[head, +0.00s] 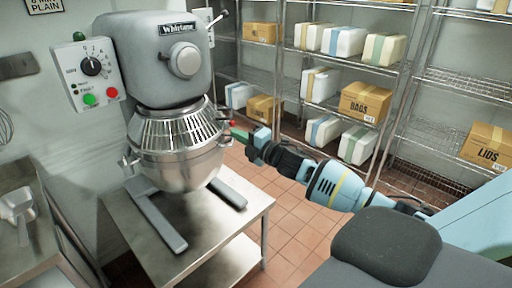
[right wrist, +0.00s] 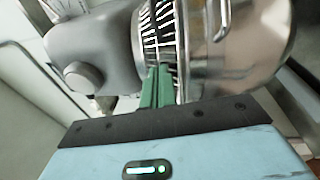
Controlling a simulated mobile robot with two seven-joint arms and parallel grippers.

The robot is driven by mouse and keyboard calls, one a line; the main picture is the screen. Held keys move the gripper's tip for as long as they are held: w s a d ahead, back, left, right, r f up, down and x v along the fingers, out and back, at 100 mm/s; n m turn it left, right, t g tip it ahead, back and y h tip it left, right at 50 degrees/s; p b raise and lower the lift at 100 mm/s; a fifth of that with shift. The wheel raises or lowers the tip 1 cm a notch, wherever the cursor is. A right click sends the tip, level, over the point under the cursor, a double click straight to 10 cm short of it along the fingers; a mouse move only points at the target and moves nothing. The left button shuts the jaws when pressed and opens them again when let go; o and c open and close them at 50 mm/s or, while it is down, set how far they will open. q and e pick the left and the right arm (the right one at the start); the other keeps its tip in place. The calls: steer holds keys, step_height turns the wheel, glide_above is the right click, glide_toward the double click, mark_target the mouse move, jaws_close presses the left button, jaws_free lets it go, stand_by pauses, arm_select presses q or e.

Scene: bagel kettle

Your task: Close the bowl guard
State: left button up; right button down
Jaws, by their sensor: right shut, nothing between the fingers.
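The steel bowl guard (head: 170,128), a ring of slats, sits between the grey mixer head (head: 160,60) and the steel bowl (head: 180,168). Its slats span the front of the bowl's top; I cannot tell whether it is fully closed. My right gripper (head: 238,134) is at the guard's right side, near a small red knob (head: 232,122). In the right wrist view, its green fingers (right wrist: 158,88) are together and empty, their tips at the guard's slats (right wrist: 160,30). Whether they touch is unclear. My left gripper is not in view.
The mixer stands on a steel table (head: 215,212). A control box (head: 92,75) with green and red buttons is on the left. A counter (head: 30,225) is at the lower left. Wire shelves with boxes (head: 365,102) line the back. Tiled floor (head: 290,205) is clear right of the table.

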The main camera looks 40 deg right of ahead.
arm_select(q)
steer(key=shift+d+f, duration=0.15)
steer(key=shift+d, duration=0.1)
arm_select(e)
steer(key=v, duration=0.6)
steer(key=shift+s, duration=0.45)
steer(key=shift+a+f, duration=0.1)
steer(key=shift+f, duration=0.1)
